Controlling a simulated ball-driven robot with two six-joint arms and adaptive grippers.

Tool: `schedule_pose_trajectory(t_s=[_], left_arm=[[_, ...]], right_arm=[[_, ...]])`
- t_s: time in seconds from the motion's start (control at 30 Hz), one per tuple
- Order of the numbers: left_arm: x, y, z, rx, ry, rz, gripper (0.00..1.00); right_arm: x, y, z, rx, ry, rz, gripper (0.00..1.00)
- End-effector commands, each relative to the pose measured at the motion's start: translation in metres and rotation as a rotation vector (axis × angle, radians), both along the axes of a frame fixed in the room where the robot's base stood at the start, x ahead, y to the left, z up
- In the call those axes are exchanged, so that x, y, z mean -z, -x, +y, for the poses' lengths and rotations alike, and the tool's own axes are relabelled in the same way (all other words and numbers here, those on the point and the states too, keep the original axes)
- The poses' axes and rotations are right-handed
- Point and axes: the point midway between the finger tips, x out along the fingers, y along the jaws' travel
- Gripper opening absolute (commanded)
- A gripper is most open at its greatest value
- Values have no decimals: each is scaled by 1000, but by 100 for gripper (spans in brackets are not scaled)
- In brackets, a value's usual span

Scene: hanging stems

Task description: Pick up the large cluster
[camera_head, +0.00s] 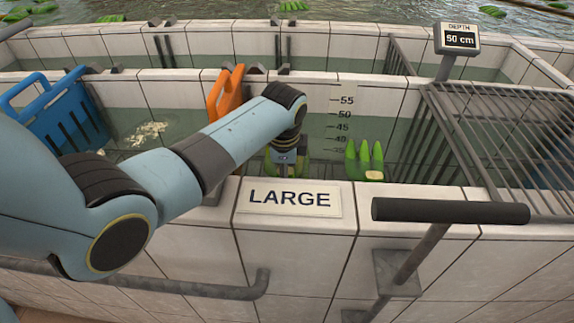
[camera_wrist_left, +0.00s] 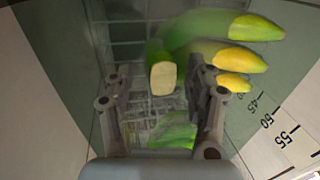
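A cluster of green, banana-like fruits with yellow tips (camera_wrist_left: 205,30) shows in the left wrist view. Its pale cut stem end (camera_wrist_left: 163,79) lies between the fingers of my left gripper (camera_wrist_left: 157,85). The fingers stand apart, with a visible gap on the stem's left side. In the head view my left gripper (camera_head: 287,160) points down into the tank behind the LARGE label (camera_head: 290,198). Green fruit (camera_head: 304,165) shows beside it, mostly hidden by the gripper and the tank wall. More upright green tips (camera_head: 365,160) stand to the right. My right gripper is out of view.
The tiled tank (camera_head: 490,255) holds water, with a depth scale (camera_head: 343,127) on its wall. A blue crate (camera_head: 62,115) is at the left and an orange handle (camera_head: 226,95) behind my arm. A metal rack (camera_head: 505,125) covers the right side. A dark-topped bar (camera_head: 450,211) stands in front.

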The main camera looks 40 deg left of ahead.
Motion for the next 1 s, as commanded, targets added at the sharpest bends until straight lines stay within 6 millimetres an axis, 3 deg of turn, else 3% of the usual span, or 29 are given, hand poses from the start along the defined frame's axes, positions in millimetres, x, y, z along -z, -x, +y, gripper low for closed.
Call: schedule_pose_trajectory(t_s=[0.03, 0.4, 0.8, 1.0], left_arm=[[0, 0, 0, 0, 0, 0, 46], [0, 0, 0, 0, 1, 1, 0], [-3, -1, 0, 0, 0, -2, 0], [-20, -1, 0, 0, -1, -3, 0]], right_arm=[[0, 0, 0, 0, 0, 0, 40], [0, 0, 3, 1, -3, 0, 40], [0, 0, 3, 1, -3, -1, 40], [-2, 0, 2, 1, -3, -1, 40]])
